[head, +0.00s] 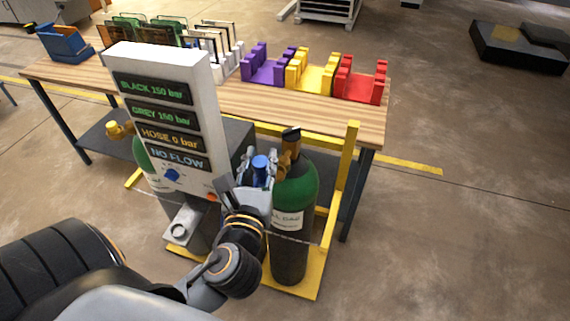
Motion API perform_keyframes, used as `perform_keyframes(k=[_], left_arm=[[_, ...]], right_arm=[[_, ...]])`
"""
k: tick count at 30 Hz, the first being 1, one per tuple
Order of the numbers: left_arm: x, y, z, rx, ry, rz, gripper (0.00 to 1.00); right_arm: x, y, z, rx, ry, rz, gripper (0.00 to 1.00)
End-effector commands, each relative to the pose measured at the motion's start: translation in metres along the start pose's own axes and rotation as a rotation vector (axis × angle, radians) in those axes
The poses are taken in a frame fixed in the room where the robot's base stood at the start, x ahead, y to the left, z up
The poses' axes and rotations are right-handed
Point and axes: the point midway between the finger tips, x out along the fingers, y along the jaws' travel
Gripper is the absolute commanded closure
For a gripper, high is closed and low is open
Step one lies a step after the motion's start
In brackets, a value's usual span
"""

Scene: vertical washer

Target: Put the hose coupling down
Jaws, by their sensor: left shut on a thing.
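My left gripper (254,173) reaches in from the lower left and is shut on the hose coupling (261,163), a small piece with a blue top. It is held between the panel and the right-hand green cylinder (296,190), close to that cylinder's valve. The lower part of the coupling is hidden by the gripper, and I cannot tell whether it touches anything below. My right gripper is not in view.
A white panel (195,75) reads BLACK 150 bar, GREY 150 bar, HOSE 0 bar and NO FLOW. A blue knob (172,174) and grey box (184,224) sit below. The yellow frame (347,170) encloses the cylinders. Behind, a wooden table (300,113) holds coloured racks.

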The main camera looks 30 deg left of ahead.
Motion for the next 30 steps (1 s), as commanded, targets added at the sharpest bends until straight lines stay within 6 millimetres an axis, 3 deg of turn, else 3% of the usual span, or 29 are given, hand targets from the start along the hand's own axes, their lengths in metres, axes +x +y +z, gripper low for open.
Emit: perform_keyframes(k=[1, 10, 13, 18, 26, 30], left_arm=[[0.009, -0.001, -0.011, -0.002, -0.009, 0.000, 1.00], [0.055, -0.004, -0.032, -0.001, -0.008, 0.000, 1.00], [0.079, -0.005, -0.034, 0.005, -0.001, 0.002, 1.00], [0.105, -0.007, -0.069, 0.003, 0.002, 0.002, 1.00], [0.123, -0.009, -0.090, 0.001, -0.002, 0.000, 1.00], [0.127, -0.009, -0.110, 0.001, 0.004, 0.000, 1.00]], right_arm=[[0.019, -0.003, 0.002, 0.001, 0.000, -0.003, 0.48], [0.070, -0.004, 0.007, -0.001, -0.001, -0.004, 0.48], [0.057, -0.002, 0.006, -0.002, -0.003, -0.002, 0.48], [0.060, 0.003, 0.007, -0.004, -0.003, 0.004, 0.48], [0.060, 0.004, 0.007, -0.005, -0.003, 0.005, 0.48], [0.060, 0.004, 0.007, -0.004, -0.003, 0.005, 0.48]])
